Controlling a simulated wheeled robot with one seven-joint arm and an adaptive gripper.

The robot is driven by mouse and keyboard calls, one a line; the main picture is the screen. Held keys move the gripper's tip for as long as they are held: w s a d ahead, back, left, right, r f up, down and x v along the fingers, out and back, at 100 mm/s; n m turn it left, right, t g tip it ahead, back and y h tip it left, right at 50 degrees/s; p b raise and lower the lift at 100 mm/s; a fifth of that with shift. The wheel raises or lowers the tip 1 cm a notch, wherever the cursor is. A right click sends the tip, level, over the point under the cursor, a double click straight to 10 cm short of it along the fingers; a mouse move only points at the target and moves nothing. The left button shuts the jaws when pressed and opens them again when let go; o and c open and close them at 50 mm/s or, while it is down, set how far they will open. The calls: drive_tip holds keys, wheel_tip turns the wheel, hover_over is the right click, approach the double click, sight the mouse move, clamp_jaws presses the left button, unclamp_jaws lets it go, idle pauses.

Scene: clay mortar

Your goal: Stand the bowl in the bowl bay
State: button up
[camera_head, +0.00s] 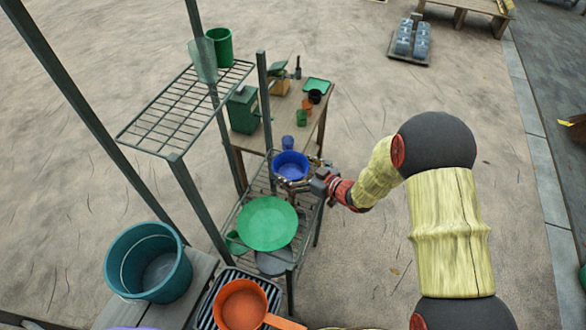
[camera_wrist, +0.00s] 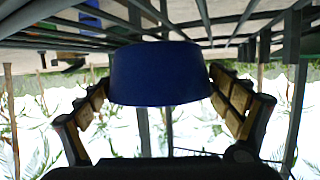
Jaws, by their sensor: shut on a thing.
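The blue bowl (camera_head: 290,159) is upright, opening upward, over the far end of the lower wire shelf (camera_head: 315,213). My gripper (camera_head: 297,176) reaches in from the right and is shut on the bowl. In the wrist view, which is upside down, the blue bowl (camera_wrist: 158,72) sits between the two padded fingers of my gripper (camera_wrist: 160,92). Its base is close to the shelf's wires; I cannot tell whether it touches. I cannot make out which part is the bowl bay.
A large green plate (camera_head: 267,224) is near the bowl on the shelf side. A rack post (camera_head: 263,112) stands just behind. An orange pan (camera_head: 241,306) and teal bucket (camera_head: 150,262) are at the front. A wooden table (camera_head: 316,122) with cups and boxes is behind.

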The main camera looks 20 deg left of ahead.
drive_tip(key=o, duration=0.9)
drive_tip(key=shift+f, duration=0.15)
drive_tip(key=shift+o, duration=0.3)
drive_tip(key=shift+r, duration=0.2)
drive_tip(key=p+v, duration=0.3)
drive_tip(key=v, duration=0.9)
